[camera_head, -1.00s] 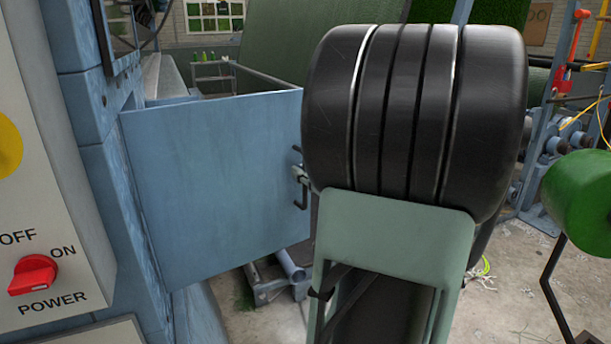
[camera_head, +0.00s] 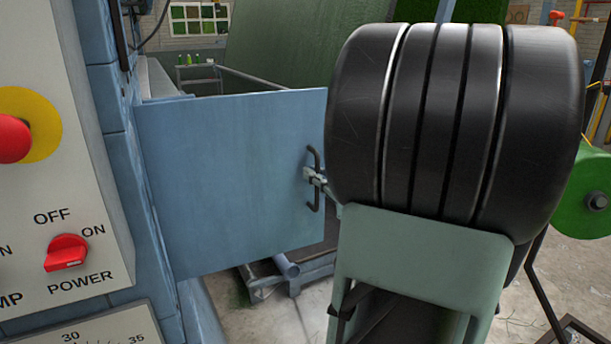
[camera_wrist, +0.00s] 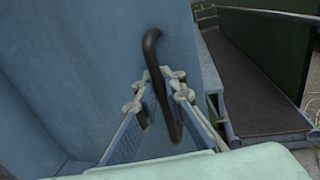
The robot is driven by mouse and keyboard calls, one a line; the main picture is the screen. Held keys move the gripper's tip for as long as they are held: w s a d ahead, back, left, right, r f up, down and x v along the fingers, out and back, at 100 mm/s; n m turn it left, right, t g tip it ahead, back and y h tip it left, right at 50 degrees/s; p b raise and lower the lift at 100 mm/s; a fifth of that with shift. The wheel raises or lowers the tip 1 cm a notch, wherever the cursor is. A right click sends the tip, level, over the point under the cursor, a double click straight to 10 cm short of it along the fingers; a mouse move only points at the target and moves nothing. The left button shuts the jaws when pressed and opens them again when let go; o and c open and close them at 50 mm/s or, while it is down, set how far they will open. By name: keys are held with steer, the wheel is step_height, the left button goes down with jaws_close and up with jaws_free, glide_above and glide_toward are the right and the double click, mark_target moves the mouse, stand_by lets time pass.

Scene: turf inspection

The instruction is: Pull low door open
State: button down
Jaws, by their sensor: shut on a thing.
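The low door (camera_head: 225,180) is a blue metal panel that stands swung out from the blue machine frame at left in the head view. A dark bar handle (camera_head: 315,160) is fixed near its free right edge. My gripper (camera_head: 314,176) is at this handle, and my black and pale green arm hides much of the space to its right. In the wrist view the handle (camera_wrist: 152,52) runs down between the two fingers of my gripper (camera_wrist: 158,98), which are closed around it. The door's blue face (camera_wrist: 95,60) fills the left of that view.
A control panel (camera_head: 95,215) with a red power switch (camera_head: 67,253) stands close at left. A green round part (camera_head: 588,190) on a dark stand is at right. Low blue metalwork (camera_head: 290,270) lies on the floor below the door.

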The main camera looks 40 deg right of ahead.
steer(key=shift+s, duration=0.15)
stand_by(0.3)
steer(key=c, duration=2.1)
jaws_free()
steer(key=s, duration=1.2)
